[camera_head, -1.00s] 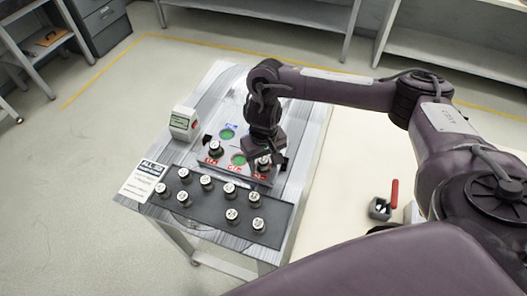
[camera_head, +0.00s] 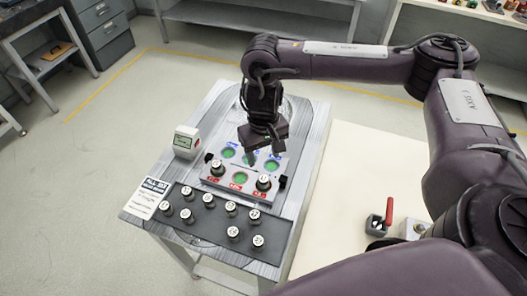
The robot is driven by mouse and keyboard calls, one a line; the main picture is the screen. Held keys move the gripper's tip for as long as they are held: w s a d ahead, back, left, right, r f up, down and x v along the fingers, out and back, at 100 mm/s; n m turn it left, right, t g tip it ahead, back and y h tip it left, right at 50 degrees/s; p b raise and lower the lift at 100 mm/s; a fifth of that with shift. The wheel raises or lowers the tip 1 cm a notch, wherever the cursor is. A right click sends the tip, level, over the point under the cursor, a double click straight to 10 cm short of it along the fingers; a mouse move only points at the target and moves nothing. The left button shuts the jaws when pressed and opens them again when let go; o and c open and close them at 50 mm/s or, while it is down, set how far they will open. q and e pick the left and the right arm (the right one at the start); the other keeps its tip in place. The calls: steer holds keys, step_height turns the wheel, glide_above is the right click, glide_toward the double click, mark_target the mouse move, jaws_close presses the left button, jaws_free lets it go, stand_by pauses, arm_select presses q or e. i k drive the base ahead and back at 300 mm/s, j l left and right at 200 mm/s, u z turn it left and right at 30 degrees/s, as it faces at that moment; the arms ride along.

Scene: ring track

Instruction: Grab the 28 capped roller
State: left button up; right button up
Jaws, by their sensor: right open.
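Several rollers with white numbered caps stand upright on a dark mat (camera_head: 205,226); the digits are mostly too small to read surely. The front rollers on the mat are one roller (camera_head: 233,233) and another at its right (camera_head: 258,241); I cannot tell for certain which cap reads 28. Two more capped rollers stand in the grey fixture, a left one (camera_head: 217,168) and a right one (camera_head: 264,183). My right gripper (camera_head: 264,145) is open and empty, pointing down above the back part of the fixture, apart from the rollers. My left gripper is not in view.
The fixture (camera_head: 238,190) has green round spots with blue and red labels. A white device (camera_head: 186,142) and a printed sign (camera_head: 149,197) stand at the table's left. A cream table (camera_head: 345,185) with a red-handled item (camera_head: 388,213) is at right.

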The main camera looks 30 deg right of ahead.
mark_target(187, 216)
steer(key=k+j, duration=0.65)
steer(key=k, duration=0.25)
